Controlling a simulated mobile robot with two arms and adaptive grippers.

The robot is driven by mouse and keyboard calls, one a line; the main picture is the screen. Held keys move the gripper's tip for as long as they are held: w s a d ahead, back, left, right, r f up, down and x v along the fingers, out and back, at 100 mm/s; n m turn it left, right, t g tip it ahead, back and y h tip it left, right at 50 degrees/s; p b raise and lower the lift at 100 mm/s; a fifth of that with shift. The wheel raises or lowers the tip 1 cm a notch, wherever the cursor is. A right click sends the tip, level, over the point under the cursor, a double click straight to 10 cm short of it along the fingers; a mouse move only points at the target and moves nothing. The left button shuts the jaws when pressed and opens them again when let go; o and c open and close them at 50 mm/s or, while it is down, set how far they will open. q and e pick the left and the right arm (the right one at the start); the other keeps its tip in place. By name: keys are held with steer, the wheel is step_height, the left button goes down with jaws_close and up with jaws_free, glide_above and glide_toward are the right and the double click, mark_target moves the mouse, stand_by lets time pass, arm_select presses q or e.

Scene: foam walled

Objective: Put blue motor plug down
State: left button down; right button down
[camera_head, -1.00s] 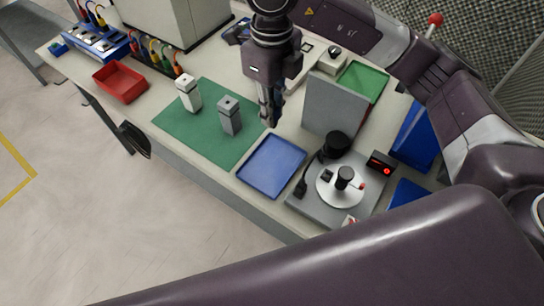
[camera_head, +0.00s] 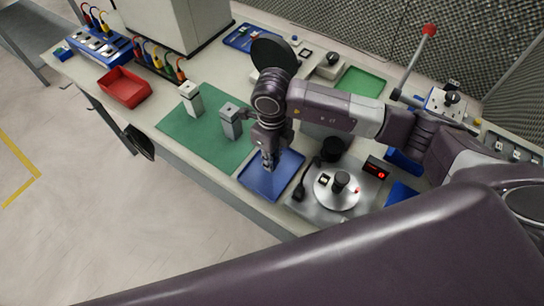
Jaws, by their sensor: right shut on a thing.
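My right gripper (camera_head: 268,162) points down over the blue tray (camera_head: 254,186) at the bench's front edge. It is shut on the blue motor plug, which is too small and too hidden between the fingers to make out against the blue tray. I cannot tell whether the plug touches the tray. A grey block (camera_head: 231,122) and a white block (camera_head: 192,99) stand upright on the green mat (camera_head: 190,134), left of the gripper. My left gripper is not in view.
A grey fixture with a round silver plate (camera_head: 335,196) and black knob stands right of the blue tray. A red tray (camera_head: 124,87) lies at the left, near cable racks. A green tray (camera_head: 361,82) is behind my right arm. The mat's front part is clear.

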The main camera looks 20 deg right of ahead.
steer(key=shift+f, duration=0.1)
steer(key=shift+f, duration=0.15)
steer(key=c, duration=1.9)
jaws_free()
steer(key=shift+r, duration=0.25)
steer(key=shift+a+r+b, duration=0.1)
steer(key=shift+r+b, duration=0.2)
steer(key=shift+r, duration=0.05)
step_height(320, 180, up, 10)
steer(key=b, duration=0.3)
steer(key=shift+r, duration=0.6)
